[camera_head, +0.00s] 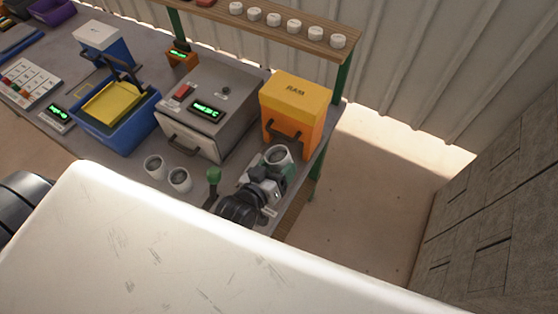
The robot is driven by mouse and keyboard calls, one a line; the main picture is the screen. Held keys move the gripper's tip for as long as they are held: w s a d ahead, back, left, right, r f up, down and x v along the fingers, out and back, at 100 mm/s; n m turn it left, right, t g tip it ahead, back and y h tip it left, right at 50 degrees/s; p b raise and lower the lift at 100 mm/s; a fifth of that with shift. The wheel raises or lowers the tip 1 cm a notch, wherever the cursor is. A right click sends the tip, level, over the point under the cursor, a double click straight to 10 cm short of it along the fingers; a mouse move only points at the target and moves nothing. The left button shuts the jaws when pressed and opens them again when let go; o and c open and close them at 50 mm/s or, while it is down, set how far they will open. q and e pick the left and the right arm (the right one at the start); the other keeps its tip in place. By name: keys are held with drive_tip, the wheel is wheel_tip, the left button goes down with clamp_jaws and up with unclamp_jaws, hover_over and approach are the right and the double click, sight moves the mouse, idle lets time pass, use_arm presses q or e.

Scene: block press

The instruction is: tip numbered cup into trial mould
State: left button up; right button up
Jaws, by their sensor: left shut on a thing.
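My left gripper (268,172) is at the right front end of the bench and is shut on a pale cup (278,154). The cup looks roughly upright, with its round opening facing the camera. Two similar cups, one on the left (154,166) and one on the right (179,180), stand on the bench in front of the grey oven. I cannot read a number on any cup. Something dark green shows beside the held cup, mostly hidden by the gripper. I cannot make out the trial mould for certain. My right gripper is not in view.
A green-knobbed lever (213,176) stands just left of my gripper. The grey oven (207,108) and an orange-yellow box (294,108) stand behind. A blue bin (146,130) is at left. Several white cups line the wooden shelf (290,36) above. Open floor lies right of the bench.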

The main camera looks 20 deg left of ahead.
use_arm(q)
drive_tip(key=n+b, duration=0.1)
drive_tip(key=f+n+h+b, duration=0.1)
drive_tip(key=n+b, duration=0.3)
drive_tip(key=shift+w+f+h, duration=0.15)
drive_tip(key=shift+f+h, duration=0.15)
drive_tip(key=shift+a+n+t+b, duration=0.2)
drive_tip(key=shift+n+t+b, duration=0.1)
drive_tip(key=shift+n+b, duration=0.3)
drive_tip(key=n+b, duration=0.1)
drive_tip(key=b, duration=0.1)
drive_tip(key=a+n+h+b, duration=0.1)
drive_tip(key=n+b, duration=0.1)
drive_tip(key=shift+n+t, duration=0.3)
drive_tip(key=n+b, duration=0.1)
drive_tip(key=a+n, duration=0.1)
drive_tip(key=n, duration=0.1)
drive_tip(key=shift+w+a+r+t+b, duration=0.1)
drive_tip(key=shift+w+t+b, duration=0.05)
drive_tip(key=shift+t+b, duration=0.2)
drive_tip(key=shift+a+r+n, duration=0.1)
drive_tip(key=shift+r+n, duration=0.05)
drive_tip(key=shift+n, duration=0.55)
